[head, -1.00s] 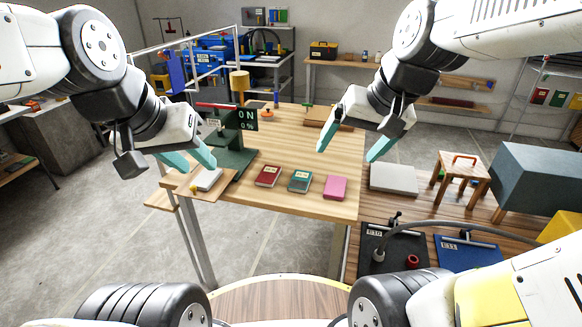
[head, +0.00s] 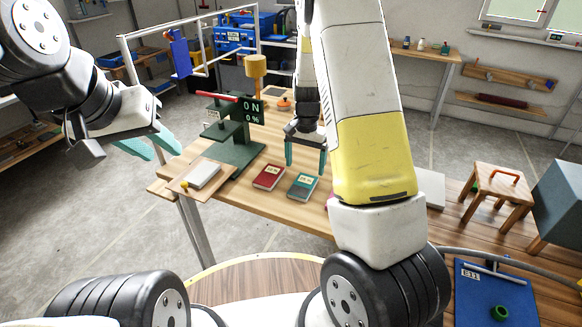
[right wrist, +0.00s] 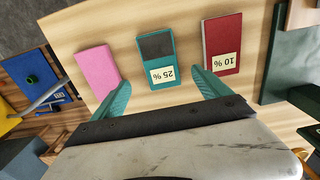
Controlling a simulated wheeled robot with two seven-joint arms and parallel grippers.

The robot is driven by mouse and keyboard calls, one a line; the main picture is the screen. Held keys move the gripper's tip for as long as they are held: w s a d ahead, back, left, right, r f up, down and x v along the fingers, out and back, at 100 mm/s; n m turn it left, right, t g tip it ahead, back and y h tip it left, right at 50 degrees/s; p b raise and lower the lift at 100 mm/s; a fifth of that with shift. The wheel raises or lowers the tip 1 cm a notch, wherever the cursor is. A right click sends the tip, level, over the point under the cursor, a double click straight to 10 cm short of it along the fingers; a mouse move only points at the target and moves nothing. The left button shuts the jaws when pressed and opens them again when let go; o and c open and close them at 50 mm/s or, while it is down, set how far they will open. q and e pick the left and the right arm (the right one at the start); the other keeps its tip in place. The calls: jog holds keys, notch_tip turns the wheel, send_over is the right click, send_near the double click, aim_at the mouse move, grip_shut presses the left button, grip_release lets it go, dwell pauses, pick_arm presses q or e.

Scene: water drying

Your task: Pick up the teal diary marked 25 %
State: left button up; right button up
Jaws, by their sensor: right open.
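The teal diary (head: 302,187) lies flat on the wooden table, between the red diary and the table's front right part. In the right wrist view the teal diary (right wrist: 156,52) carries a label reading 25 %. My right gripper (head: 306,168) is open and empty above the table, just behind and over the teal diary. In the right wrist view the two teal fingers (right wrist: 164,92) stand apart, one on each side of the diary's near end. My left gripper (head: 157,150) is off the table's left side with its fingers apart, holding nothing.
The red diary (head: 269,176), marked 10 % in the wrist view, lies left of the teal one. A pink diary (right wrist: 97,69) lies on its other side.

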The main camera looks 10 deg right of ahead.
aim_at(303, 185)
jog(key=f, duration=0.7)
jog(key=shift+s+a+f, duration=0.15)
jog(key=shift+a+f, duration=0.1)
jog(key=c, duration=1.5)
jog(key=shift+r, duration=0.15)
